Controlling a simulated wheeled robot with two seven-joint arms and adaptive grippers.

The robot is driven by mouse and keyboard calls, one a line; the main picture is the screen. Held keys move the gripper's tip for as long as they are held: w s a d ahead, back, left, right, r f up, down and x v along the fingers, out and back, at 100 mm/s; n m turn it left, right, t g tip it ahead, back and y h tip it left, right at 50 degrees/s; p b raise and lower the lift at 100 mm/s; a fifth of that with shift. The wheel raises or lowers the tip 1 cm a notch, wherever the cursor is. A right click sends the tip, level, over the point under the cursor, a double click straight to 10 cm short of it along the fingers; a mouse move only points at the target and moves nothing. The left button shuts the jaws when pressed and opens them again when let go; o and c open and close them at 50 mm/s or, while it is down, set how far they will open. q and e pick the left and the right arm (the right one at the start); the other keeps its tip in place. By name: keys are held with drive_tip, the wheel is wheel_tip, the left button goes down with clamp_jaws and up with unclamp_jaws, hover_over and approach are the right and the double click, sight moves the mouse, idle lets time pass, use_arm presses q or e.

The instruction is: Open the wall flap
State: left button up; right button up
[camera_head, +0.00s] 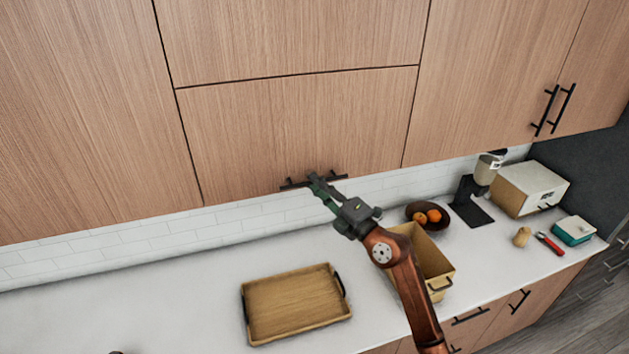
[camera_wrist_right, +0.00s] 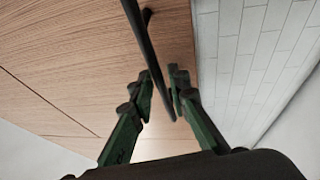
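The wall flap (camera_head: 300,125) is the wooden panel at the middle of the upper cabinets. It looks closed, hanging flush with its neighbours. Its dark bar handle (camera_head: 295,185) runs along the lower edge; in the right wrist view the bar (camera_wrist_right: 142,38) passes between my fingertips. My right gripper (camera_head: 319,181) is at the middle of this handle.
Below, the white counter holds a wooden tray (camera_head: 250,325), a tan box (camera_head: 436,262) under my right arm, a fruit bowl (camera_head: 414,209), a coffee maker (camera_head: 467,197) and a white box (camera_head: 509,190). The counter at left is clear. Tall cabinet doors flank the flap.

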drive_tip(key=shift+w+a+r, duration=0.1)
drive_tip(key=shift+w+a, duration=0.25)
drive_tip(key=shift+w, duration=0.1)
clamp_jaws()
idle(0.4)
